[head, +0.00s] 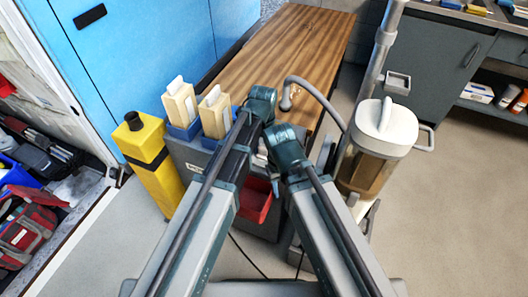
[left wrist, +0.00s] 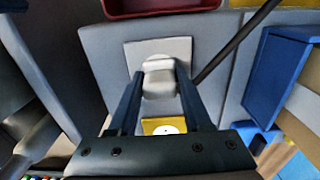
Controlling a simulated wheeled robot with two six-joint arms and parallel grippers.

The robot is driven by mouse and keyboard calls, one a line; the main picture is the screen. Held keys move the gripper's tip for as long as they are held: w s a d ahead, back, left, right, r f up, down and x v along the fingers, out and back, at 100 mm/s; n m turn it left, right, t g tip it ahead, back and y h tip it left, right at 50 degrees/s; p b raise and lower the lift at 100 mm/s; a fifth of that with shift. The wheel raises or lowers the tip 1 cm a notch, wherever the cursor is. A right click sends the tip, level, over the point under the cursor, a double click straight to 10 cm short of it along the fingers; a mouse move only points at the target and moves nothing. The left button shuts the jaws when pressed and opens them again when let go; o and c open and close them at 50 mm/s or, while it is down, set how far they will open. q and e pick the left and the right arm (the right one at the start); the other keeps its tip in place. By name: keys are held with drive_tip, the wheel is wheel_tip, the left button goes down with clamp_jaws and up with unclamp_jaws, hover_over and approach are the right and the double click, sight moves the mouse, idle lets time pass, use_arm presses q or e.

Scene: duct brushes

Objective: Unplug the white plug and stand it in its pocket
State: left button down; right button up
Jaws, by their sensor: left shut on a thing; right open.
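The white plug (left wrist: 158,78) sits against a pale square wall plate (left wrist: 182,50) in the left wrist view. My left gripper (left wrist: 161,88) is shut on the plug, one dark finger on each side. Whether the plug is still fully seated cannot be told. In the head view the plug is hidden behind my arms. My left wrist (head: 262,103) is the higher one there, with its fingers hidden. My right gripper (head: 276,183) is lower, beside the grey cabinet, open and mostly hidden by its own wrist. I cannot tell which pocket is the plug's.
A yellow label (left wrist: 165,126) lies by the plate. A red bin (head: 254,203) is on the cabinet front. Blue holders (head: 186,133) carry cream boxes (head: 180,101). A yellow post (head: 146,160) stands left, a lidded canister (head: 383,135) right. A wooden bench top (head: 285,45) is clear behind.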

sight(264, 146)
use_arm(q)
drive_tip(key=shift+r, duration=0.1)
drive_tip(key=shift+r+p, duration=2.95)
drive_tip(key=shift+p, duration=0.1)
wheel_tip(264, 146, up, 3)
drive_tip(key=p, duration=0.3)
